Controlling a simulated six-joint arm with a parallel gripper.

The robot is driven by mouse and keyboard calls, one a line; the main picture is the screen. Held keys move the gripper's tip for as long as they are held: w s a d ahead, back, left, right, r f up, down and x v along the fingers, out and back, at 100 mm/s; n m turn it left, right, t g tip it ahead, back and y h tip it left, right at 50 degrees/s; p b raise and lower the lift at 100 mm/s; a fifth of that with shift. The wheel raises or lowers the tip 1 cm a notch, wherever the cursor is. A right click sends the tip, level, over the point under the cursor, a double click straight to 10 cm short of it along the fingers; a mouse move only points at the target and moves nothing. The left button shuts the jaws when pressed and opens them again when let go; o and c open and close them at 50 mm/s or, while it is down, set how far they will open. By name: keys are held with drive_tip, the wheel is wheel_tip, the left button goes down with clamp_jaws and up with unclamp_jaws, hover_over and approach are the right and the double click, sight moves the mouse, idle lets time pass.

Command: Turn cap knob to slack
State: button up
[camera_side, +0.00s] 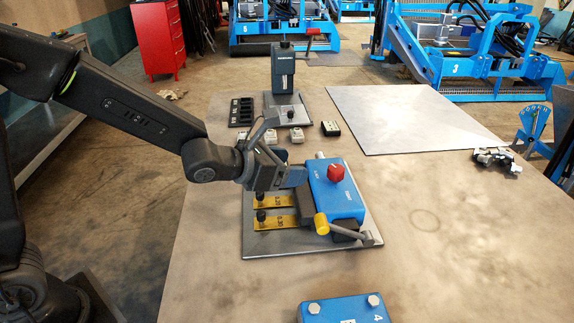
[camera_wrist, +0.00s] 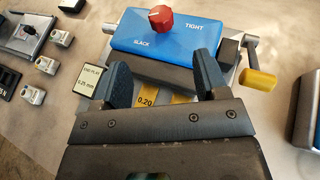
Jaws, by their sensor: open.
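The red cap knob (camera_side: 335,173) stands on top of a blue box (camera_side: 337,203). In the wrist view the red knob (camera_wrist: 159,18) sits near the top edge, between the printed words SLACK at lower left and TIGHT at right on the blue box (camera_wrist: 190,45). A small white mark shows on the knob; its exact direction is hard to tell. My gripper (camera_side: 290,178) is to the left of the box in the side view, not touching the knob. In the wrist view my gripper (camera_wrist: 163,77) has its two fingers wide apart, with nothing between them.
A yellow-ended crank (camera_side: 322,224) is at the box's near side. Yellow gauge strips (camera_side: 275,223) lie on the metal plate (camera_side: 262,245) beneath my gripper. A card (camera_wrist: 89,80) reads END PLAY 0.25 mm. Another blue block (camera_side: 345,310) stands nearer. The table's right side is mostly clear.

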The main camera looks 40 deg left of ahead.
drive_tip(key=shift+w, duration=0.1)
drive_tip(key=w+r+m+h, duration=0.4)
drive_tip(key=w+m+h, duration=0.1)
drive_tip(key=w+h, duration=0.15)
drive_tip(key=m+g+h, duration=0.2)
drive_tip(key=m+g, duration=0.3)
drive_tip(key=g, duration=0.4)
approach(335, 168)
drive_tip(key=shift+t+y, duration=0.25)
drive_tip(key=shift+t, duration=0.05)
drive_tip(key=x, duration=1)
drive_tip(key=shift+d, duration=0.3)
drive_tip(key=shift+s, duration=0.1)
drive_tip(key=c, duration=0.9)
